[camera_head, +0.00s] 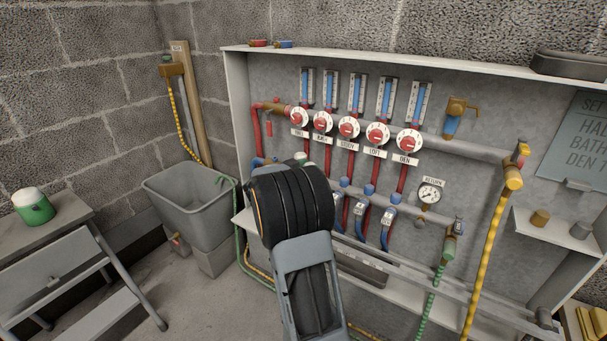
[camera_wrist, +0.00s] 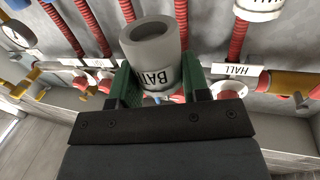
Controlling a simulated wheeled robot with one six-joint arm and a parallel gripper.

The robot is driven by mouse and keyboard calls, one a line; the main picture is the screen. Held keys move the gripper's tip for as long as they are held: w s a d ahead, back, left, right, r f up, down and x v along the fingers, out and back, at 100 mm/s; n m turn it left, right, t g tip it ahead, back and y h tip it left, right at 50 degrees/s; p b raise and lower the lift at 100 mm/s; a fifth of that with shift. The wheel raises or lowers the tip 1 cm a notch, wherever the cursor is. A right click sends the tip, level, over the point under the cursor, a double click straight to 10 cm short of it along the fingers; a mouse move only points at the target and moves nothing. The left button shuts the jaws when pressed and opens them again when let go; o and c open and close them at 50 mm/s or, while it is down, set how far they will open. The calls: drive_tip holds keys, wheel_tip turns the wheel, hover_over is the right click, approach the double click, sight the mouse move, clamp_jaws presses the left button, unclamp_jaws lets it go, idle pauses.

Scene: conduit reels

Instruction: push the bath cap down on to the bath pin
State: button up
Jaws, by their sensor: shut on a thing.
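The bath cap (camera_wrist: 152,55) is a pale grey, hollow cylinder with a dark-lettered BATH band. In the wrist view it stands between the two green fingers of my gripper (camera_wrist: 155,88), which is shut on it. In the head view a small pale piece, probably the cap (camera_head: 301,158), shows just above my dark wrist, in front of the manifold panel. The rest of my gripper is hidden there by my arm. I cannot make out the bath pin in either view, so I cannot tell whether the cap touches it.
The panel has several red-and-white dials (camera_head: 348,128), red pipes and a pressure gauge (camera_head: 429,194). A HALL label (camera_wrist: 236,70) is close to my right finger in the wrist view. A grey tub (camera_head: 190,200) stands left; a green-and-white tin (camera_head: 33,206) sits on a bench.

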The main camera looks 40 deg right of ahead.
drive_tip(key=shift+w+d+f+b, duration=0.1)
drive_tip(key=shift+w+d+b, duration=0.1)
drive_tip(key=shift+d, duration=0.7)
drive_tip(key=shift+w+d+b, duration=0.1)
drive_tip(key=shift+w+d, duration=0.1)
drive_tip(key=shift+d, duration=0.7)
drive_tip(key=shift+w+d+p, duration=0.15)
drive_tip(key=shift+d+p, duration=0.2)
drive_tip(key=shift+w+d+f+p, duration=0.15)
drive_tip(key=shift+d+p, duration=0.15)
drive_tip(key=shift+d, duration=0.35)
drive_tip(key=shift+w+d+r+p, duration=0.15)
drive_tip(key=shift+d+p, duration=0.1)
drive_tip(key=shift+d, duration=0.35)
drive_tip(key=shift+w+d+f+p, duration=0.15)
drive_tip(key=shift+d+p, duration=0.15)
drive_tip(key=shift+d, duration=0.35)
drive_tip(key=shift+a+p, duration=0.1)
drive_tip(key=shift+p, duration=0.4)
drive_tip(key=shift+f+p, duration=0.9)
drive_tip(key=shift+p, duration=0.55)
idle(2.0)
